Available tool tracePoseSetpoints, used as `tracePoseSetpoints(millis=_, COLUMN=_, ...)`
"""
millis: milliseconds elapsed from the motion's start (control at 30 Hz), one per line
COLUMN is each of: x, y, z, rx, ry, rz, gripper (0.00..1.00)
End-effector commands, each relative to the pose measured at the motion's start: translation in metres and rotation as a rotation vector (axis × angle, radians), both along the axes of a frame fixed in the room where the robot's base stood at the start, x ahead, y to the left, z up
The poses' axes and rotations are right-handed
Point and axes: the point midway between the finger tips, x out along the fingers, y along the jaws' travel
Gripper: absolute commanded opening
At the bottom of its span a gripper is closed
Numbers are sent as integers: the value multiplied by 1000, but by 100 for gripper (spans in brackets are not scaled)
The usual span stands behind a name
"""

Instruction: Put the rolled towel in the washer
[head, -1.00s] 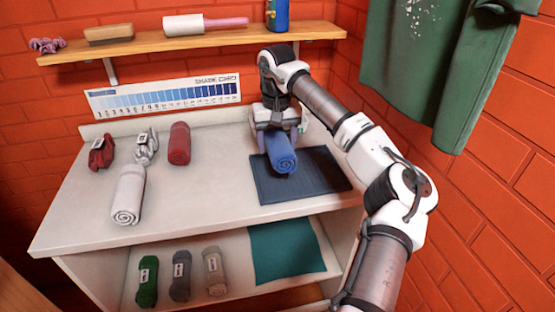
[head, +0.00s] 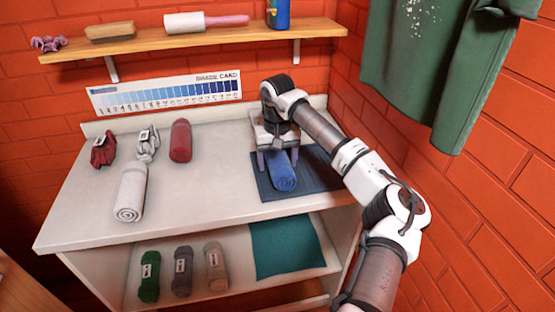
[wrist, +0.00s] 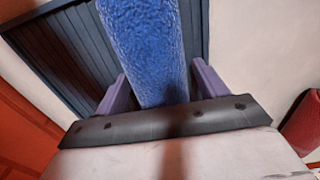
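The rolled blue towel (head: 284,173) lies on a dark blue ribbed mat (head: 318,181) at the right of the white counter. In the wrist view the towel (wrist: 148,45) runs from the top edge down between two purple fingers. My gripper (head: 278,160) points down over the towel's back part. In the wrist view my gripper (wrist: 160,82) has a finger on each side of the towel, with a narrow gap visible at the right finger. It looks open around the towel; the left contact is unclear. No washer is recognisable.
Tagged rolls and a teal cloth (head: 285,247) lie on the shelf below. A green garment (head: 440,60) hangs at right. The counter's middle is clear.

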Motion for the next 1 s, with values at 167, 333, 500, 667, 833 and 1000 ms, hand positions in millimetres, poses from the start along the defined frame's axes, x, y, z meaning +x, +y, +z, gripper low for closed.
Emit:
tracePoseSetpoints(millis=167, x=0, y=0, z=1, rx=0, ry=0, rz=0, gripper=86)
tracePoseSetpoints(millis=333, x=0, y=0, z=1, rx=0, ry=0, rz=0, gripper=86)
tracePoseSetpoints(millis=500, x=1, y=0, z=10, rx=-1, ry=-3, rz=0, gripper=86)
tracePoseSetpoints(millis=667, x=1, y=0, z=39, rx=-2, ry=-5, rz=0, gripper=86)
tracePoseSetpoints(millis=833, x=1, y=0, z=77, rx=-2, ry=-4, rz=-2, gripper=86)
tracePoseSetpoints(millis=1000, x=1, y=0, z=106, rx=0, ry=-2, rz=-1, gripper=86)
